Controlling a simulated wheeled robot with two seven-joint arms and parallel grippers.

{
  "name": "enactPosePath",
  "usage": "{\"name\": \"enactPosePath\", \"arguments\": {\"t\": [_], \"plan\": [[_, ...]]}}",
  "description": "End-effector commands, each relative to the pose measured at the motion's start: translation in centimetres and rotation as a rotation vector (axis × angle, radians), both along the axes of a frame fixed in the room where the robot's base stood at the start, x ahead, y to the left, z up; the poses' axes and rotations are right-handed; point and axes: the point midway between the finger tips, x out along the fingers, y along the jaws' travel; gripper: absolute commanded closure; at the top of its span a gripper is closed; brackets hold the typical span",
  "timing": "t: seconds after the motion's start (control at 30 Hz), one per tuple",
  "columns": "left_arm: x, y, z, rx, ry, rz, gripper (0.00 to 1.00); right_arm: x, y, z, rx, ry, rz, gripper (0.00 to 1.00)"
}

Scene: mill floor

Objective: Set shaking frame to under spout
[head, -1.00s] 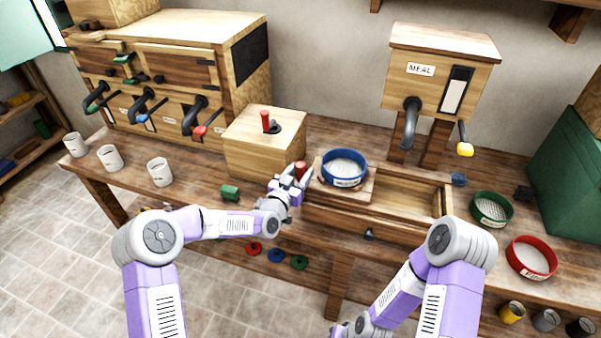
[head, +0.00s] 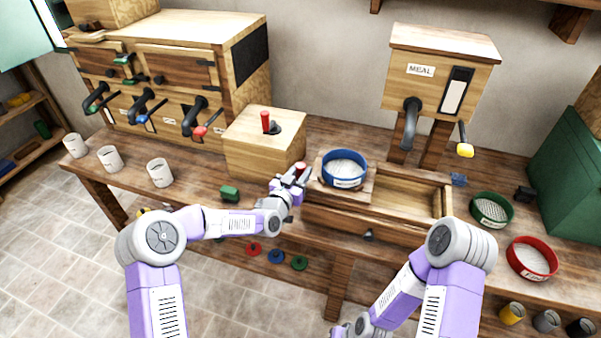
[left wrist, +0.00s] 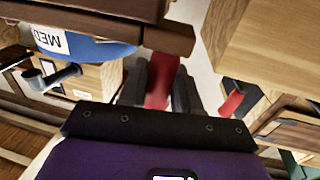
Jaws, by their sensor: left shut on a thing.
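The shaking frame (head: 325,188) is a wooden carriage at the left end of a wooden trough (head: 410,190). A blue-rimmed sieve (head: 344,182) sits on it. The frame's red handle (head: 301,168) sticks out on its left side. My left gripper (head: 298,177) is shut on this handle; in the left wrist view the red handle (left wrist: 160,82) lies between the dark fingers. The dark spout (head: 410,125) hangs from the MEAL bin (head: 440,75), to the right of the frame and above the trough. My right gripper is out of view; only its arm shows.
A wooden box (head: 262,145) with a red lever stands just left of the frame. Green (head: 490,210) and red (head: 531,258) sieves lie to the right. The trough's right part is empty.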

Motion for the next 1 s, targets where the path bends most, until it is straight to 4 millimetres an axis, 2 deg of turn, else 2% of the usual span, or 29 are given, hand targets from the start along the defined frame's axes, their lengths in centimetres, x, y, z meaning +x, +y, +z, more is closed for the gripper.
{"name": "enactPosePath", "arguments": {"t": [0.17, 0.27, 0.7, 1.0], "plan": [[-0.5, -1.5, -0.1, 0.000, -0.001, -0.005, 1.00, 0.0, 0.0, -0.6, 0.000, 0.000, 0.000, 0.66], [-1.1, -3.1, -0.1, 0.000, -0.002, -0.008, 1.00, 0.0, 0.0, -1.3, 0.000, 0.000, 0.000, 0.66], [-4.0, -12.0, -0.2, 0.000, -0.001, -0.007, 1.00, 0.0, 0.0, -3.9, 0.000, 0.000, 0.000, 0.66], [-5.0, -15.1, -0.2, 0.002, 0.001, -0.003, 1.00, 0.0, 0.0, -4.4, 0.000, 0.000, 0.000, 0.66]]}}
